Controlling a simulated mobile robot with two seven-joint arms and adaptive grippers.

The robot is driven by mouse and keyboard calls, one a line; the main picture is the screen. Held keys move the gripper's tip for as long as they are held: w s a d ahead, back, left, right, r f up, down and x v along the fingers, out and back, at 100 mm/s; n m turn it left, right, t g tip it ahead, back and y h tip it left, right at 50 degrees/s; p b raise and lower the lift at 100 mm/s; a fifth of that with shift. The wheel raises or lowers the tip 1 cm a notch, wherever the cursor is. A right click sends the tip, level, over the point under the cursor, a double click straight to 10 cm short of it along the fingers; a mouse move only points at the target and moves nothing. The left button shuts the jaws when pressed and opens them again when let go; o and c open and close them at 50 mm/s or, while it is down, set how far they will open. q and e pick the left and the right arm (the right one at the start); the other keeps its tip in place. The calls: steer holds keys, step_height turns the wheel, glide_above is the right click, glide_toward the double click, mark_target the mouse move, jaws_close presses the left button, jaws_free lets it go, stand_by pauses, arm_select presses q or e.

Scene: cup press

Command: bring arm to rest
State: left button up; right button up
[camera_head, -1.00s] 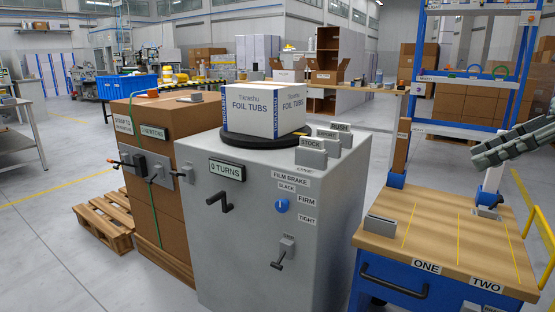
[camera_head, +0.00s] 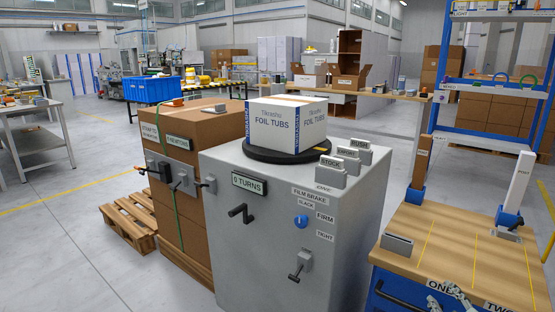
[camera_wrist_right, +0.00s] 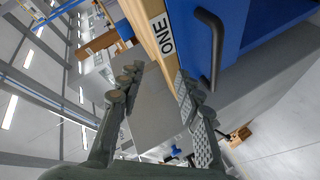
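My right gripper (camera_head: 452,294) shows at the bottom right edge of the head view, in front of the blue cabinet by the ONE label. In the right wrist view my right gripper (camera_wrist_right: 155,88) has its two grey fingers spread apart with nothing between them. The ONE label (camera_wrist_right: 164,34) and the dark handle (camera_wrist_right: 212,45) of the blue cabinet lie just beyond the fingers. I cannot tell the exact gap to the cabinet. My left gripper is in neither view.
The grey machine (camera_head: 275,240) with the FOIL TUBS box (camera_head: 287,125) on its black turntable (camera_head: 285,150) stands in the middle. The wooden-topped bench (camera_head: 455,245) is at the right. A wooden pallet (camera_head: 128,222) lies at the left, with open floor around it.

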steer(key=s+a+f+m+g, duration=0.3)
steer(key=s+a+f+g, duration=0.2)
steer(key=s+f, duration=0.5)
steer(key=s+a+f+m+g+y+p, duration=0.1)
steer(key=s+a+f+m+g, duration=0.2)
steer(key=s+f, duration=0.8)
steer(key=s+a+g, duration=0.2)
steer(key=s+g, duration=0.1)
steer(key=s, duration=0.1)
steer(key=shift+s+a+m+y, duration=0.15)
steer(key=shift+m+y, duration=0.15)
